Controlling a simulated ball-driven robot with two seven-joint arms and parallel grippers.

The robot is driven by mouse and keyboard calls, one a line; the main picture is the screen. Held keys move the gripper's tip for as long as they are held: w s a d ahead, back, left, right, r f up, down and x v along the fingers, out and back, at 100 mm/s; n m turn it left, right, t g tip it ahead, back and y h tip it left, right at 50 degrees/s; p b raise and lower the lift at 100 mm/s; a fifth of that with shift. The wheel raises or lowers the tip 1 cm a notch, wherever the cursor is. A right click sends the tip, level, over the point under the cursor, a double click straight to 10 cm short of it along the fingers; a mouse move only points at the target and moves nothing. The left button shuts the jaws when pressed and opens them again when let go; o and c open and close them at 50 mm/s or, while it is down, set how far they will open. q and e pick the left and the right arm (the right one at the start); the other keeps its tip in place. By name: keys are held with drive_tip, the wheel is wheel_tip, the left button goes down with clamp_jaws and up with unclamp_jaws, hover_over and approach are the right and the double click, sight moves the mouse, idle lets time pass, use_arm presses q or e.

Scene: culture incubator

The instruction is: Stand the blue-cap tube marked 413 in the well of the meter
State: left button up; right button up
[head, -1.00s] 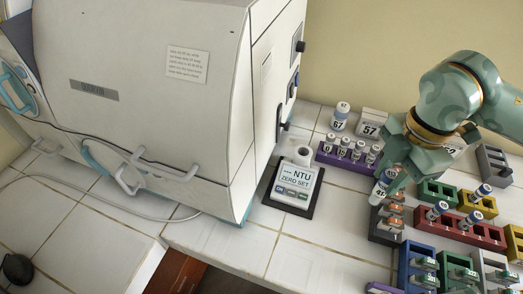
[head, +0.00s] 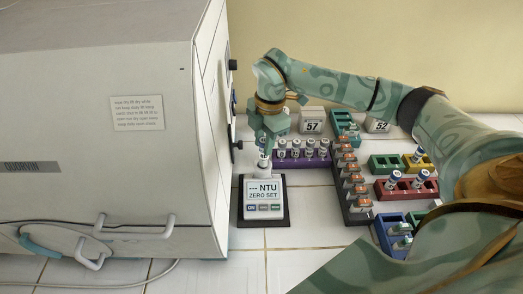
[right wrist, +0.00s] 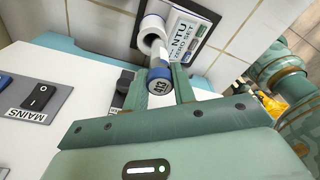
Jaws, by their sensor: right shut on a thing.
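My right gripper (head: 266,146) is shut on the blue-cap tube (right wrist: 160,84), whose cap marking looks like 413 in the right wrist view. The right gripper (right wrist: 157,92) also shows there with a finger on each side of the tube. The meter (head: 264,201), with an NTU ZERO SET face, sits on a dark base. The tube (head: 264,161) is at the back of the meter, by its well. The white round well (right wrist: 151,25) shows beyond the tube in the right wrist view. I cannot tell whether the tube's lower end is inside it. My left gripper is out of view.
The white incubator (head: 110,130) stands close to the left of the meter. A purple rack (head: 303,162) with several tubes is just right of the gripper. A long dark rack (head: 350,190) and coloured racks (head: 386,164) fill the right. Bare tiles lie in front.

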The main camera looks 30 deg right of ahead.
drive_tip(key=shift+w+d+f, duration=0.1)
drive_tip(key=shift+w+f, duration=0.25)
drive_tip(key=shift+f, duration=0.15)
drive_tip(key=shift+w+f, duration=0.15)
drive_tip(key=shift+f, duration=1.5)
drive_tip(key=shift+f+b, duration=0.3)
drive_tip(key=shift+f, duration=0.35)
drive_tip(key=o, duration=1)
drive_tip(key=shift+r, duration=0.1)
drive_tip(key=r, duration=0.4)
drive_tip(key=d+r+p, duration=0.1)
drive_tip(key=r, duration=0.8)
drive_tip(key=shift+d, duration=0.25)
